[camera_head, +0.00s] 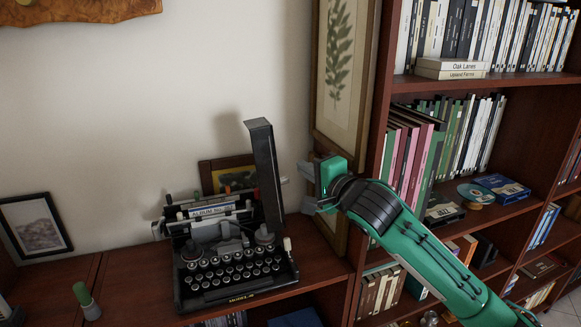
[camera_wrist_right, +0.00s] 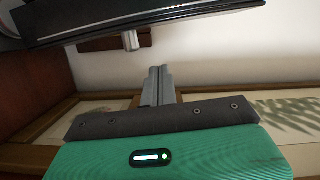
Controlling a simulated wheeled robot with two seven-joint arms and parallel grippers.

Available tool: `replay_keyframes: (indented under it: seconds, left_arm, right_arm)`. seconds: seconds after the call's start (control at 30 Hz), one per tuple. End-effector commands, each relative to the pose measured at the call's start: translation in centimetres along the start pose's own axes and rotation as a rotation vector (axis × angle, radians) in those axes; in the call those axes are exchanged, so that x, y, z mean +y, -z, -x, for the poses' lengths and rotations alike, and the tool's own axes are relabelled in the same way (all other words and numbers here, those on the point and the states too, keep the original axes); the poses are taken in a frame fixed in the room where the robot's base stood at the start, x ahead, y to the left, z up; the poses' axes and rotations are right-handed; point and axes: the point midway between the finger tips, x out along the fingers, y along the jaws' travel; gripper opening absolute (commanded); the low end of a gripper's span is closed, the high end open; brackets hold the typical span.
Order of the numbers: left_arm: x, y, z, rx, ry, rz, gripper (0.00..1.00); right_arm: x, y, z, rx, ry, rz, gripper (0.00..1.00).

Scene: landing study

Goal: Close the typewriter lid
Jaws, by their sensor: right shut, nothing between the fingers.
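The black typewriter (camera_head: 235,268) stands on the wooden desk with its keys facing me. Its lid (camera_head: 265,170) is a tall, narrow dark panel standing upright at the right of the machine, so the lid is open. In the right wrist view the dark panel across the top (camera_wrist_right: 140,22) appears to be the lid. My right gripper (camera_head: 304,188) is to the right of the lid, near the picture frame on the wall. Its fingers (camera_wrist_right: 158,72) are together and empty, apart from the lid. My left gripper is not in view.
A bookshelf (camera_head: 468,85) fills the right side. A framed plant print (camera_head: 338,70) hangs behind my right gripper. A small framed picture (camera_head: 235,178) is behind the typewriter. A green-topped item (camera_head: 84,298) and another frame (camera_head: 35,224) are at the left.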

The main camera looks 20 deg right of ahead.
Motion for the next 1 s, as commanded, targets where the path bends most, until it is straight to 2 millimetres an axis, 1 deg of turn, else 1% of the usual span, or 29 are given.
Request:
replay_keyframes:
  seconds: [0.03,0.1,0.2,0.3,0.43,0.77,1.0]
  left_arm:
    - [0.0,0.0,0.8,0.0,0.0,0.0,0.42]
    - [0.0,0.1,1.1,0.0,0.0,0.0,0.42]
    - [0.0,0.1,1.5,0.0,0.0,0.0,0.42]
    - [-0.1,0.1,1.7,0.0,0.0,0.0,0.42]
    - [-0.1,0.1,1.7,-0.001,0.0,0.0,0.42]
    - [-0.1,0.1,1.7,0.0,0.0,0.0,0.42]
    - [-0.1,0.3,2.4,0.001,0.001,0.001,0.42]
  right_arm:
    - [-0.4,-0.9,-0.2,-0.004,0.0,0.0,0.0]
    - [-0.3,-2.0,-0.4,-0.003,0.001,0.001,0.0]
    - [-0.2,-3.0,-0.6,-0.002,0.0,0.0,0.0]
    - [-0.1,-3.6,-0.7,0.0,0.001,0.001,0.0]
    - [0.0,-3.9,-0.8,0.0,0.0,0.0,0.0]
    - [0.0,-3.9,-0.8,0.001,-0.001,0.003,0.0]
    - [-0.2,-3.9,-1.8,0.001,-0.011,0.043,0.0]
